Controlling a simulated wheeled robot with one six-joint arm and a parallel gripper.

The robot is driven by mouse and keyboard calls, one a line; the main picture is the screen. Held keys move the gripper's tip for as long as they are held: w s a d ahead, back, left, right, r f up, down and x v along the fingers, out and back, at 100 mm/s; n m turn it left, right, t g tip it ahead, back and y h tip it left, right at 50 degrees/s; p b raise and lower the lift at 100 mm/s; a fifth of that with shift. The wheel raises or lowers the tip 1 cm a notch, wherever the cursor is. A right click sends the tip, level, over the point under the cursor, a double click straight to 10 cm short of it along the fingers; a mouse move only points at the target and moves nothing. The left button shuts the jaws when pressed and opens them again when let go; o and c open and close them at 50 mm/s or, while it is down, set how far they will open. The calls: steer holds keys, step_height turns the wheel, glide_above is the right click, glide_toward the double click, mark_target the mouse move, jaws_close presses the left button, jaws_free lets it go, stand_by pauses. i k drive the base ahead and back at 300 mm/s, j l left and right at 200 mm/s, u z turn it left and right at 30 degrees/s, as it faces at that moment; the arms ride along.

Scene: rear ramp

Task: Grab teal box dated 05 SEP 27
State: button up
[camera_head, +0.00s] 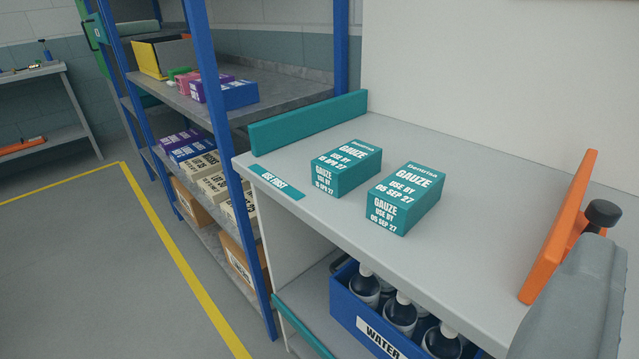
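Two teal gauze boxes stand on the light grey top (470,240). The one on the right, the teal box dated 05 SEP 27 (405,198), reads USE BY 05 SEP 27 on its top and front. To its left, a little apart, is a like teal box (346,167) that reads USE BY 15 APR 27, small and hard to read. At the right edge is what looks like my gripper (562,225), an orange plate with a grey body and black knob. It is right of both boxes and apart from them. Any opposite finger is out of view.
A teal USE FIRST label (277,182) lies at the front left edge. A teal board (308,122) borders the left side. Below is a blue crate (372,322) of bottles marked WATER. A blue-post rack (213,90) with several boxes stands left. The top around the boxes is clear.

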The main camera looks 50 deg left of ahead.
mark_target(401, 201)
steer(key=i+l+z, duration=0.2)
steer(key=l+z, duration=0.15)
steer(key=i+l+z, duration=0.3)
steer(key=l, duration=0.2)
steer(key=i+l+z, duration=0.35)
steer(key=k+u, duration=0.1)
steer(key=u, duration=2.5)
